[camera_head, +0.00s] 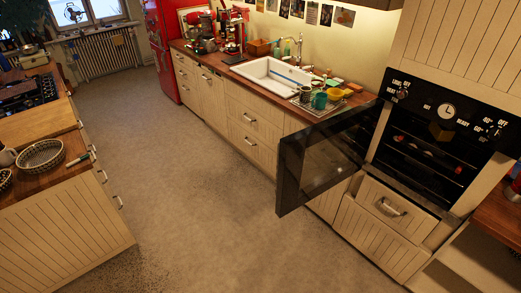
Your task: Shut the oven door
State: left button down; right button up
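The oven (425,150) is built into a tall wooden cabinet at the right of the head view. Its dark glass door (322,160) is hinged at the left side and stands wide open, swung out over the floor in front of the lower cabinets. The oven cavity is exposed, with racks and some small items inside that are too dark to make out. A black control panel (446,111) with a round clock and knobs is above the cavity. Neither of my grippers is in view.
A drawer (392,208) is below the oven. A counter (262,95) with a sink (272,76) and dishes runs along the back wall. An island (58,215) with a basket stands at the left. The floor (205,190) between is clear.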

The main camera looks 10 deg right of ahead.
aim_at(342, 151)
jog(key=u, duration=0.4)
jog(key=i, duration=3)
jog(key=z, duration=4.85)
jog(key=k, duration=0.95)
jog(key=u, duration=0.35)
